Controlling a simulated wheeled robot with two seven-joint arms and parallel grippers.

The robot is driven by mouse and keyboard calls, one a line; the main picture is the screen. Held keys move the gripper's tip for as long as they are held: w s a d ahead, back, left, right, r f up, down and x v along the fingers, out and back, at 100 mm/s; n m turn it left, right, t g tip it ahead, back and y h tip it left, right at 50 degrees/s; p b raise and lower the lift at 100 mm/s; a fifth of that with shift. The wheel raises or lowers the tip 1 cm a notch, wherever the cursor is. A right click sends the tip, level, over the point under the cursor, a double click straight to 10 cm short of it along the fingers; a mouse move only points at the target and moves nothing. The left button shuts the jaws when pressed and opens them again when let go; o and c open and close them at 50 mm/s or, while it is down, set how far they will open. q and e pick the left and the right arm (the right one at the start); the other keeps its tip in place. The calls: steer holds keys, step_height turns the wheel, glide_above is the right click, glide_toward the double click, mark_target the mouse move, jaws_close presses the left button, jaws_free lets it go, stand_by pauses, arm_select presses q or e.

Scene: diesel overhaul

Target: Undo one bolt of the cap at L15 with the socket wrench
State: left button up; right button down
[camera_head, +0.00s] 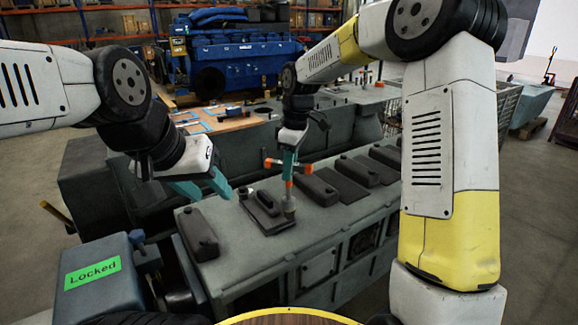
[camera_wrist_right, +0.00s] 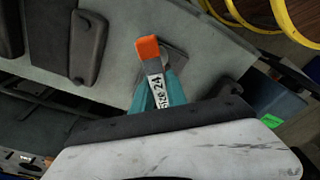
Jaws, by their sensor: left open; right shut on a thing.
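The socket wrench (camera_head: 288,180) has orange ends on its cross handle and a grey socket at its foot. My right gripper (camera_head: 289,153) is shut on it and holds it upright over the engine block. The socket is at the right edge of a dark flat cap (camera_head: 262,215); whether it sits on a bolt, I cannot tell. In the right wrist view, the wrench (camera_wrist_right: 153,68) shows an orange end and a label with "24" between the teal fingers. My left gripper (camera_head: 220,186) is open and empty, left of the wrench above the block. No L15 mark is readable.
Several dark caps lie along the block top (camera_head: 310,221), one cover (camera_head: 200,235) at its near left end. A blue-grey box (camera_head: 100,285) with a green "Locked" sign (camera_head: 92,272) stands at front left. A workbench and a blue engine (camera_head: 240,55) are behind.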

steer(key=n+g, duration=0.1)
steer(key=n, duration=0.6)
steer(key=shift+n, duration=0.3)
